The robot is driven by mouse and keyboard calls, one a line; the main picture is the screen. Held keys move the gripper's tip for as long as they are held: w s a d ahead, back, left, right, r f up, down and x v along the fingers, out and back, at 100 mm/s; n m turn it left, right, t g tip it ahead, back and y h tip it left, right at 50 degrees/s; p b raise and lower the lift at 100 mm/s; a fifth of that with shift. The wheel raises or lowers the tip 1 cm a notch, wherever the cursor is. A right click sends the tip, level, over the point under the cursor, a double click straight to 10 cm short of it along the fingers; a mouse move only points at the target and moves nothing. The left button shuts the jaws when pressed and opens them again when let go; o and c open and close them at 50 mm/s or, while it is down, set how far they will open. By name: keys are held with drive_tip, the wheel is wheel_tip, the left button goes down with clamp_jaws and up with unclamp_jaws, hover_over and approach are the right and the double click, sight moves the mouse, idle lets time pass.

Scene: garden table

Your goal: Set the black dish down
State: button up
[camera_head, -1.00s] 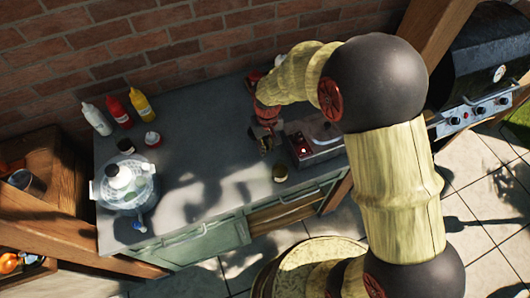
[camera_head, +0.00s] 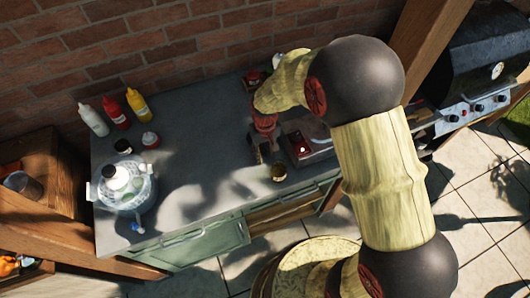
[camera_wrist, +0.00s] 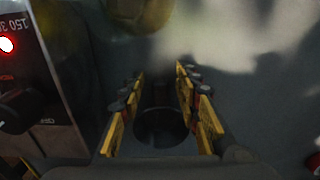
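A dark round shape (camera_wrist: 160,128), which looks like the black dish, lies between the two fingers in the wrist view. A dark strip runs on from it towards the fingertips. My gripper (camera_wrist: 160,72) has two yellow-and-black fingers set apart; whether they press on the dark shape is too dim to see. In the head view my gripper (camera_head: 259,150) is low over the grey worktop (camera_head: 190,185), just left of a box-shaped appliance. The dish cannot be made out there.
The appliance (camera_head: 308,147) with a red light stands close on the right. It also fills the left edge of the wrist view (camera_wrist: 40,75). Bottles and a glass dispenser (camera_head: 125,188) are at left; the middle worktop is clear.

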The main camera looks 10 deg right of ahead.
drive_tip(key=s+d+r+m+t+p, duration=0.1)
drive_tip(key=s+d+r, duration=0.1)
drive_tip(key=r, duration=0.9)
drive_tip(key=s+d+r+t+p, duration=0.1)
drive_tip(key=d+r, duration=0.2)
drive_tip(key=r, duration=0.9)
drive_tip(key=s+d+r+t, duration=0.1)
drive_tip(key=s+d+r, duration=0.1)
drive_tip(key=s, duration=0.4)
drive_tip(key=s+d+r+m+t, duration=0.1)
drive_tip(key=s+d+r, duration=0.2)
drive_tip(key=s+r, duration=0.2)
drive_tip(key=s+d+r+m+t, duration=0.1)
drive_tip(key=s+d+r, duration=0.2)
drive_tip(key=s, duration=0.3)
drive_tip(key=shift+s+d+r+t, duration=0.15)
drive_tip(key=shift+s+r+t, duration=0.15)
drive_tip(key=shift+r, duration=0.25)
wheel_tip(320, 180, down, 6)
drive_tip(key=b, duration=0.6)
drive_tip(key=shift+b, duration=0.35)
